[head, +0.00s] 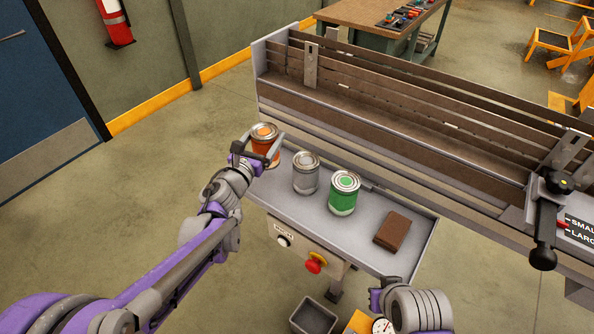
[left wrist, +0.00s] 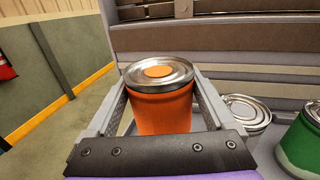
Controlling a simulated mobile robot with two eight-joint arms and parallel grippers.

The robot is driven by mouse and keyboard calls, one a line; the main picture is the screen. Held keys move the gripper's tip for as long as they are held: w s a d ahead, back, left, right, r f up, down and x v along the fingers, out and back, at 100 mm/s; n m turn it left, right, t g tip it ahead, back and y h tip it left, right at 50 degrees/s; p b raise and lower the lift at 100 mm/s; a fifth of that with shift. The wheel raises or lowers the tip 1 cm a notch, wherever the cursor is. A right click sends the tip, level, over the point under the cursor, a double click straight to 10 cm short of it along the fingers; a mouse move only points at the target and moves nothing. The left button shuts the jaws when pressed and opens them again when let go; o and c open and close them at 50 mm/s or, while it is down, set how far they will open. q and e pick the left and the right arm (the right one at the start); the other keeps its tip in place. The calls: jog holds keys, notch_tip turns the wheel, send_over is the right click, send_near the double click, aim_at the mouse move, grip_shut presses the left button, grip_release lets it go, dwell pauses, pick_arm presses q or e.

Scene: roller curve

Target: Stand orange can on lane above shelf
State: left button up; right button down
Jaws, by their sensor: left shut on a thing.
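The orange can (head: 264,146) has a silver lid with an orange spot. My left gripper (head: 256,152) is shut around its sides at the left end of the grey shelf (head: 372,208). In the left wrist view the orange can (left wrist: 162,108) is upright between both fingers. Its bottom is hidden there, and I cannot tell whether it touches the shelf. The lane (head: 400,142) is a long brown channel with slatted rails, behind and above the shelf. My right gripper (head: 376,298) is at the bottom, partly seen, with its fingers unclear.
A grey can (head: 306,176), a green can (head: 344,194) and a brown block (head: 392,231) are on the shelf right of the orange can. A metal bracket (head: 311,66) stands at the lane's left part. A black-handled clamp (head: 546,215) stands at the right. A red button (head: 314,264) is below the shelf.

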pick_arm(q)
jog(key=f, duration=0.3)
jog(key=shift+s+a, duration=0.1)
jog(key=shift+s, duration=0.15)
jog(key=shift+f+b, duration=0.4)
jog(key=shift+f, duration=1.7)
jog(key=shift+w, duration=0.1)
jog(key=shift+f, duration=0.2)
jog(key=o, duration=1.2)
jog(key=shift+r, duration=0.1)
